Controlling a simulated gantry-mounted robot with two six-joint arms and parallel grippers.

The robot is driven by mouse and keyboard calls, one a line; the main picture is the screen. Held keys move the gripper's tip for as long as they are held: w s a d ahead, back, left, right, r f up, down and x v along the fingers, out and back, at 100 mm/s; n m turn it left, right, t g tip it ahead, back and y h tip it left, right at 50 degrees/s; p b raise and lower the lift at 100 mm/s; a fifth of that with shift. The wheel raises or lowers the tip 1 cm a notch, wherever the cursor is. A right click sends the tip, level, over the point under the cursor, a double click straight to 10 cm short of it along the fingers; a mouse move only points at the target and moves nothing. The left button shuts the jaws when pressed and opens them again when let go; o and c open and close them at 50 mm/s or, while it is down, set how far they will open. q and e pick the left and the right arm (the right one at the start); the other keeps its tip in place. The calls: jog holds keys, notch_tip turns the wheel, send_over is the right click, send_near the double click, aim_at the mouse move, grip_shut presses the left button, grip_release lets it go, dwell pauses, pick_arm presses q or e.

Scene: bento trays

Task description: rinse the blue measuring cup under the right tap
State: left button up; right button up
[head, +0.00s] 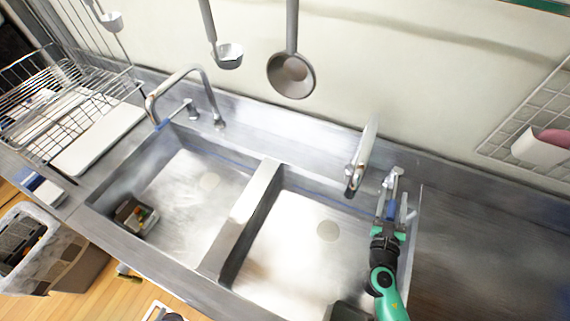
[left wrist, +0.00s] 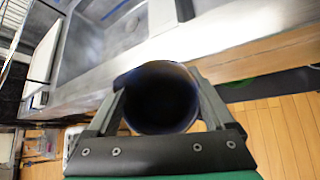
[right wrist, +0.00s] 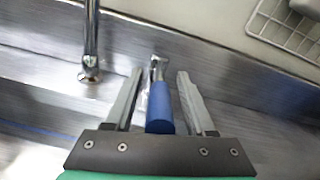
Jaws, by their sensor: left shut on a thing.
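The right tap (head: 362,158) rises behind the right basin, and its base shows in the right wrist view (right wrist: 90,68). A blue-gripped tap handle (right wrist: 160,108) stands to its right. My right gripper (right wrist: 158,88) is open, with one finger on each side of this handle; it also shows in the head view (head: 391,200). My left gripper (left wrist: 158,82) is shut on a round, dark cup with a bluish rim, apparently the blue measuring cup (left wrist: 158,98). The cup's inside is in deep shadow. It appears near the sink's front edge. I cannot make out the left gripper in the head view.
The left basin (head: 190,190) holds a small dark container (head: 133,214) with bits in it. A divider (head: 243,215) separates the basins. The left tap (head: 200,85) stands behind. Ladles (head: 291,74) hang on the wall.

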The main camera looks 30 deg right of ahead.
grip_shut()
dwell(1.2)
